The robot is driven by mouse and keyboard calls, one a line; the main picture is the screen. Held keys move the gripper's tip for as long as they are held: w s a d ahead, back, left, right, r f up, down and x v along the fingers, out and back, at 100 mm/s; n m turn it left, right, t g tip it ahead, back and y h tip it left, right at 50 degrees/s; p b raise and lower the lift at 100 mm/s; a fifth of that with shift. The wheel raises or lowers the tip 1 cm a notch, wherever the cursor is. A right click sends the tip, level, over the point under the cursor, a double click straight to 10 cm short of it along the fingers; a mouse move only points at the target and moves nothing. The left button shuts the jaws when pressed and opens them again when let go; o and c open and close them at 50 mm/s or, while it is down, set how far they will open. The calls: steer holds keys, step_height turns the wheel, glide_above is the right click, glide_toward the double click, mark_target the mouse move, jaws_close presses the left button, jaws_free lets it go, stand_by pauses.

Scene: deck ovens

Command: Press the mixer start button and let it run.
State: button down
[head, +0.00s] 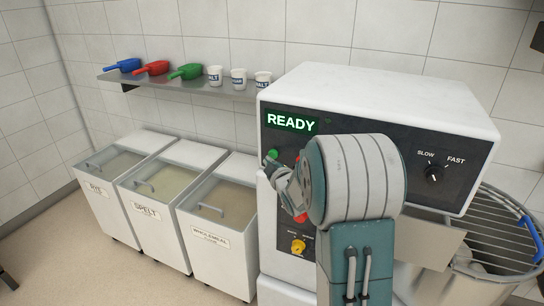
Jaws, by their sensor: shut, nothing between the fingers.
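The white mixer (375,88) stands at the right with a dark control panel. A green button (272,154) shows below the display, at the left edge of the panel. My gripper (273,166) is shut and empty, its tip at or just below the green button; I cannot tell whether it touches. A red part (301,217) shows partly behind my arm, lower on the panel. A yellow knob (298,247) sits below it. The black speed knob (433,173) lies between SLOW and FAST. My arm hides the panel's middle.
The mixer bowl with its wire guard (500,235) and blue handle (530,225) stands at the right. Bins labelled rye (98,205), spelt (150,228) and wholemeal (215,260) stand at the left. A wall shelf (170,84) holds scoops and cups. The floor front left is clear.

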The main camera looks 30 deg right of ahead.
steer(key=shift+d, duration=0.1)
stand_by(0.3)
steer(key=shift+w+d, duration=0.2)
steer(key=shift+d, duration=0.05)
steer(key=shift+w+d, duration=0.3)
steer(key=shift+d, duration=0.05)
stand_by(0.9)
steer(key=shift+s+a, duration=0.55)
steer(key=shift+a, duration=0.1)
steer(key=shift+s+a+r, duration=0.1)
steer(key=shift+s+a, duration=0.7)
steer(key=shift+a, duration=0.2)
steer(key=shift+s+a, duration=0.75)
steer(key=shift+a, duration=0.25)
